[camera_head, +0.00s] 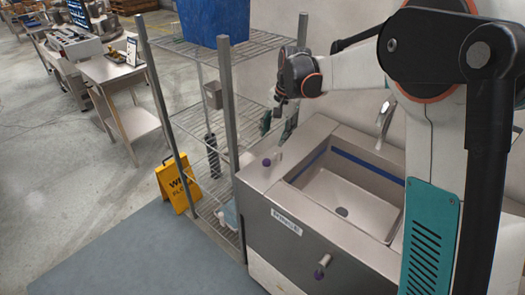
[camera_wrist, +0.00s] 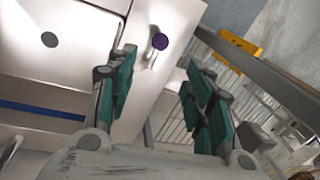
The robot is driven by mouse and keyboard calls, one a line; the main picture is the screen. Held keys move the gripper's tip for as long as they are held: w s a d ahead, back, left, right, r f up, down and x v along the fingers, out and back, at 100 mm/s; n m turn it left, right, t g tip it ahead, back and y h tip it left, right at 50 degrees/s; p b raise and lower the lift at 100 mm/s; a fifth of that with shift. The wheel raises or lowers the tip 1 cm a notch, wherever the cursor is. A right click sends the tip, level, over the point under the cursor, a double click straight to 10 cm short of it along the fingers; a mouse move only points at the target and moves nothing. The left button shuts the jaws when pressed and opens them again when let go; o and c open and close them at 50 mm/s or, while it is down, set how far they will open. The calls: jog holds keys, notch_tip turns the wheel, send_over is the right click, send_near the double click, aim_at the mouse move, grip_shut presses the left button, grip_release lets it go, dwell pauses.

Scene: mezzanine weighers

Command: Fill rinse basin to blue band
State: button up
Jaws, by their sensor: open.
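The rinse basin (camera_head: 335,195) is a metal sink set in a cabinet with a front label. Its floor looks bare, with a dark drain (camera_head: 342,211) and no visible water. A blue band (camera_head: 366,166) runs along the upper inner walls. The faucet (camera_head: 384,120) stands at the back. My gripper (camera_head: 279,127) is open and empty above the left deck. In the wrist view, the deck lever (camera_wrist: 160,41) shows between and beyond the fingers (camera_wrist: 160,82), apart from them.
A wire shelf rack (camera_head: 216,120) with a blue bin (camera_head: 212,18) on top stands close left of the basin. A yellow wet-floor sign (camera_head: 177,182) stands beside the rack. Workbenches are farther left. A grey mat (camera_head: 150,255) in front is clear.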

aim_at(267, 160)
jog(key=f+b, duration=0.1)
jog(key=f, duration=0.3)
jog(key=w+a+f+b, duration=0.1)
jog(key=f, duration=0.4)
jog(key=a+f+b, duration=0.1)
jog(key=f, duration=0.3)
jog(key=shift+w+a+f+b, duration=0.15)
jog(key=shift+w+f+b, duration=0.15)
jog(key=shift+b, duration=0.1)
jog(key=shift+c, duration=0.4)
grip_shut()
